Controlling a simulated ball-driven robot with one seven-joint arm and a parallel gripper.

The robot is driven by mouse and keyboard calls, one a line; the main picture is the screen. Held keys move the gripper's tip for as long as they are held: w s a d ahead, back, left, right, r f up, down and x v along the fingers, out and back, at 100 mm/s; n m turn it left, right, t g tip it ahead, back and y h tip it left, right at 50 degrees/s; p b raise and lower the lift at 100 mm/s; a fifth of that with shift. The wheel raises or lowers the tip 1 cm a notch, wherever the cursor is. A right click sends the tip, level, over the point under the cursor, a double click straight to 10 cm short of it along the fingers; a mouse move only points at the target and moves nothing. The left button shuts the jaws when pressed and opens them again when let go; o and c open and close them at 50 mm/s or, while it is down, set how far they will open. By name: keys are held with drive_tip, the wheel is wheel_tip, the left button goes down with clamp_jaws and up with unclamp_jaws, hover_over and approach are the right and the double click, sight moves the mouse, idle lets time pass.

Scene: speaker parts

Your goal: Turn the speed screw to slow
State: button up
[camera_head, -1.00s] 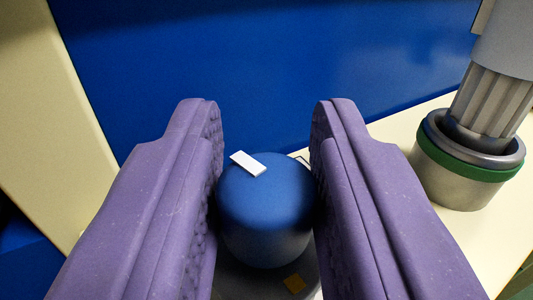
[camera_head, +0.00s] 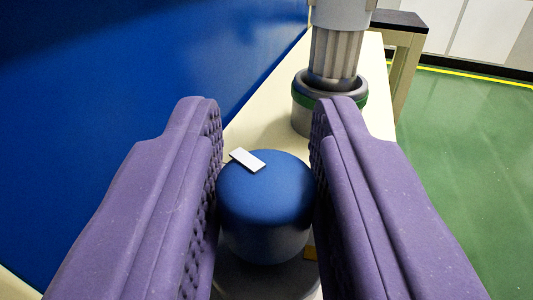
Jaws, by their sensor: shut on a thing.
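The speed screw is a round blue knob (camera_head: 268,205) with a white mark (camera_head: 247,160) on its top, toward the upper left of the knob in the picture. My gripper (camera_head: 267,190) has purple padded fingers on both sides of the knob and is shut on it. The knob sits on a grey round base (camera_head: 262,280), mostly hidden below it. A small orange mark (camera_head: 310,253) shows on the base at the lower right, partly hidden by the right finger.
A grey fluted post in a metal cup with a green band (camera_head: 304,102) stands behind the knob on a cream surface (camera_head: 262,105). A blue wall (camera_head: 130,85) rises at the left. Open green floor (camera_head: 460,140) lies to the right.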

sight(262, 225)
drive_tip(key=shift+h, duration=0.3)
drive_tip(key=o, duration=0.9)
drive_tip(key=s+p, duration=0.1)
drive_tip(key=s, duration=0.1)
drive_tip(key=s+p, duration=0.1)
drive_tip(key=s, duration=0.1)
drive_tip(key=s+p, duration=0.1)
drive_tip(key=s, duration=0.2)
drive_tip(key=shift+a, duration=0.35)
drive_tip(key=shift+s, duration=0.4)
drive_tip(key=shift+o, duration=0.3)
